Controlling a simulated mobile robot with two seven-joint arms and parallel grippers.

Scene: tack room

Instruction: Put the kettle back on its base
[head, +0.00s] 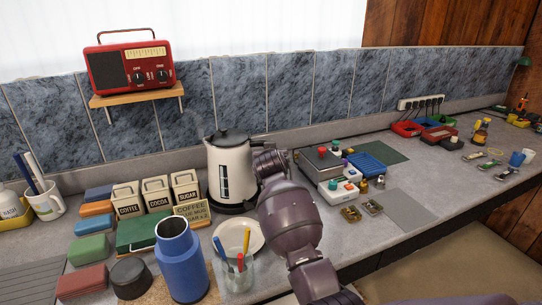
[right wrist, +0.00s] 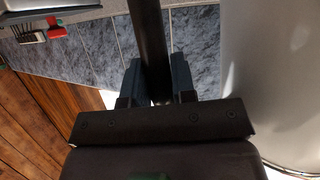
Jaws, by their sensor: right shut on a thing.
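The kettle (head: 231,172), cream with a black lid and a dark level window, stands upright toward the back of the counter. A dark band (head: 232,208) shows at its foot; I cannot tell whether this is the base or the kettle's own rim, or whether there is a gap. My right gripper (head: 266,160) is at the kettle's right side, partly hidden by my arm. In the right wrist view its fingers (right wrist: 157,78) are shut on the black kettle handle (right wrist: 147,30), with the pale kettle body (right wrist: 275,80) to the right. My left gripper is out of view.
Canisters (head: 157,194) and a coffee sign (head: 192,212) stand just left of the kettle. A plate (head: 239,235), a glass with pens (head: 233,270) and a blue flask (head: 181,260) are in front. A grey device (head: 320,165) stands to the right. A red radio (head: 131,67) sits on a shelf.

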